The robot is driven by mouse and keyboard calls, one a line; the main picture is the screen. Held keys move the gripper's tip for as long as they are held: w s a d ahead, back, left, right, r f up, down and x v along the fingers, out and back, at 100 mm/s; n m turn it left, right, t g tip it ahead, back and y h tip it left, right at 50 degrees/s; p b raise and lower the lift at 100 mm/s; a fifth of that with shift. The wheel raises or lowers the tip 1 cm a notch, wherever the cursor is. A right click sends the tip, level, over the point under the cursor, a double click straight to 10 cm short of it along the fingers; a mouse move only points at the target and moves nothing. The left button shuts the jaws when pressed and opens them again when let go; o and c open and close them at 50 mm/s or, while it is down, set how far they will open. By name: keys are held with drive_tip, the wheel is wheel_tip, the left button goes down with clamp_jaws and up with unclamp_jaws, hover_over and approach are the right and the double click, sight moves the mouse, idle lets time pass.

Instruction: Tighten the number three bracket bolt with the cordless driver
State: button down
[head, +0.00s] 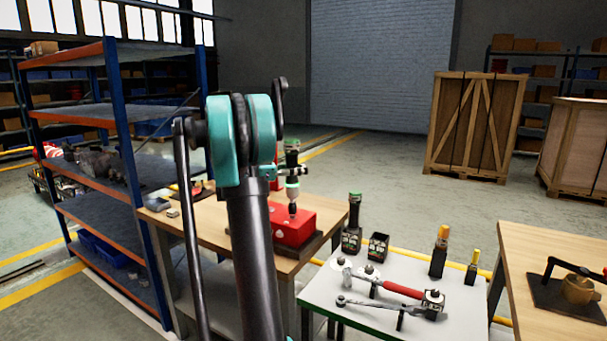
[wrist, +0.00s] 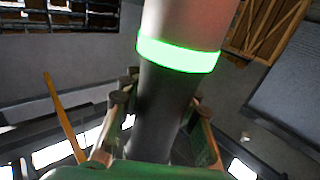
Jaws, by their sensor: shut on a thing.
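The cordless driver (head: 292,187) stands about upright in the head view, pale with a green band and a dark tip pointing down over a red block (head: 305,226). I cannot tell whether the tip touches the block. In the wrist view the driver (wrist: 165,95) is a dark cylinder with a glowing green band and a paler part beyond. My gripper (wrist: 160,125) is shut around its dark part. In the head view my gripper (head: 298,171) is small and partly hidden behind my arm. The number three bracket bolt cannot be made out.
A white table (head: 325,288) carries a dark green-topped tool (head: 353,222), an open dark holder (head: 378,246), a red-handled wrench (head: 402,289) and yellow-topped tools. The red block is on a wooden bench (head: 215,225). A blue shelf rack (head: 90,205) stands left.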

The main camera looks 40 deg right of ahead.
drive_tip(key=shift+r, duration=1.75)
